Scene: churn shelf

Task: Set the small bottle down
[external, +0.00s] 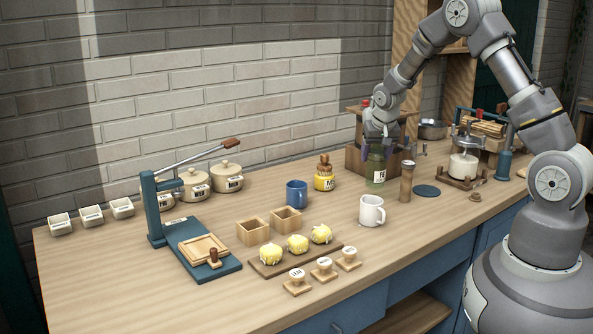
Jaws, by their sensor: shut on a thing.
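The small bottle (376,170) is green with a pale label and is upright over the back right part of the wooden counter. My gripper (379,152) comes down from above and is shut on the bottle's upper part. The fingers hide the bottle's top. I cannot tell whether its base touches the counter or hangs just above it.
A brown wooden cylinder (407,181) stands close to the bottle's right. A white mug (371,211) stands in front. A yellow jar (324,178) and a blue mug (297,194) are to the left. A wooden stand (356,160) is behind.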

